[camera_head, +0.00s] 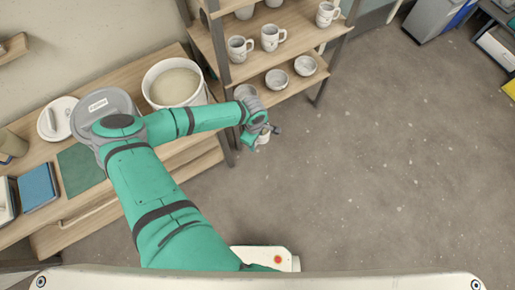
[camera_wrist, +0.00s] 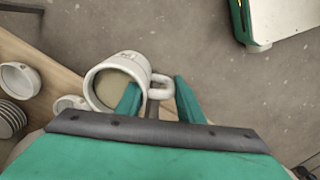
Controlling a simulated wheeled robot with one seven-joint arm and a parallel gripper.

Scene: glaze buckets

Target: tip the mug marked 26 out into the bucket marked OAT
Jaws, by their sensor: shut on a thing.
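My gripper (camera_wrist: 158,98) is shut on the handle of a white mug (camera_wrist: 101,70), with one finger on each side of the handle in the wrist view. The mug holds a pale beige liquid and looks about upright; its mark is too small to read. A white open bucket (camera_head: 151,92) with beige contents stands on the bench, left of my gripper. A grey-lidded bucket (camera_head: 97,101) is left of it, partly behind my arm. No OAT mark is readable.
A wooden shelf (camera_head: 300,43) holds several mugs (camera_head: 271,38) and two bowls (camera_head: 305,66) behind my gripper. A shelf post stands between gripper and open bucket. A white plate (camera_head: 49,122) and blue book (camera_head: 38,187) lie on the bench.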

